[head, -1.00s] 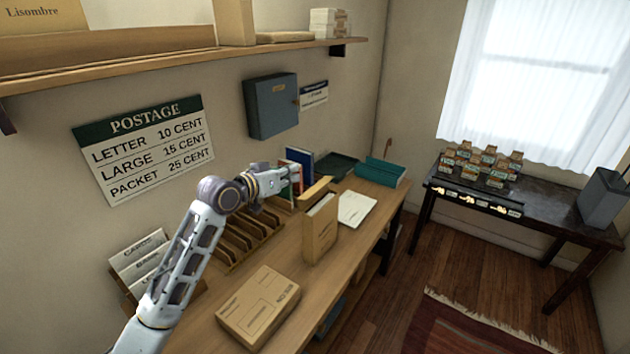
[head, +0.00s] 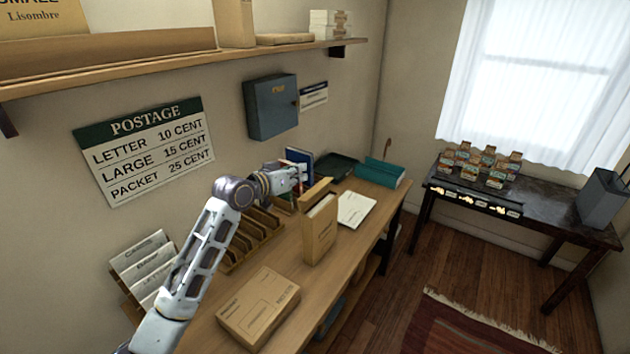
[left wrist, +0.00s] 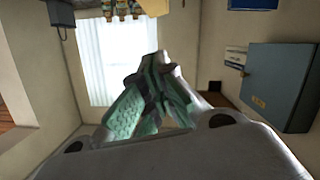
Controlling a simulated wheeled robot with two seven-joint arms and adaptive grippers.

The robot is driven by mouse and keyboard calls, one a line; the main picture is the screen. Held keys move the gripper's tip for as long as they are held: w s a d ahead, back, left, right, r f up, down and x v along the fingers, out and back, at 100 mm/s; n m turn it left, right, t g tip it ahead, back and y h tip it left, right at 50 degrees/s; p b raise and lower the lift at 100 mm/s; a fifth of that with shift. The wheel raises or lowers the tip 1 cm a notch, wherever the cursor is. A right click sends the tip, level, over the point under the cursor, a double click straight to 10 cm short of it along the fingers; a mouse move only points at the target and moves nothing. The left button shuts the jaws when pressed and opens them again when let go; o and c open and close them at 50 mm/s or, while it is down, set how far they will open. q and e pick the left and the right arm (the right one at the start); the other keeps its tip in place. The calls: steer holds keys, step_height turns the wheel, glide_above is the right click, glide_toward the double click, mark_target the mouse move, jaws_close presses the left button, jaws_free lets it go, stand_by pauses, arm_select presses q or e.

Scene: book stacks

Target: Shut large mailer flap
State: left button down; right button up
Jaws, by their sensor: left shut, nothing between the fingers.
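The large mailer (head: 320,236) is a brown kraft packet standing upright on the wooden desk. Its flap (head: 316,191) is raised at the top, at the wall side of the open mouth. A pale edge shows inside the mouth. My left gripper (head: 301,172) is shut and empty, just behind and above the raised flap in the head view. I cannot tell whether it touches the flap. In the left wrist view my closed fingers (left wrist: 156,62) show, and the mailer is out of sight. My right gripper is in no view.
A flat brown parcel (head: 259,307) lies at the desk's near end. A wooden slotted rack (head: 245,240) stands under my arm. Upright books (head: 298,158), a paper sheet (head: 356,209) and a teal box (head: 380,172) are nearby. A blue wall box (head: 271,106) hangs above.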

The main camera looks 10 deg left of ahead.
arm_select(q)
steer(key=p, duration=0.1)
glide_above(315, 190)
steer(key=shift+w+a+f, duration=0.15)
steer(key=shift+a+f, duration=0.3)
steer(key=shift+f, duration=0.3)
steer(key=shift+s+d+f+p, duration=0.1)
steer(key=shift+d+f+p, duration=0.15)
steer(key=shift+f, duration=0.75)
steer(key=shift+s+d+f+p, duration=0.1)
steer(key=shift+d+f+p, duration=0.15)
steer(key=shift+f, duration=0.7)
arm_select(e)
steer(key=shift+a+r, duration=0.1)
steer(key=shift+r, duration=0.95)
arm_select(q)
steer(key=shift+a, duration=0.1)
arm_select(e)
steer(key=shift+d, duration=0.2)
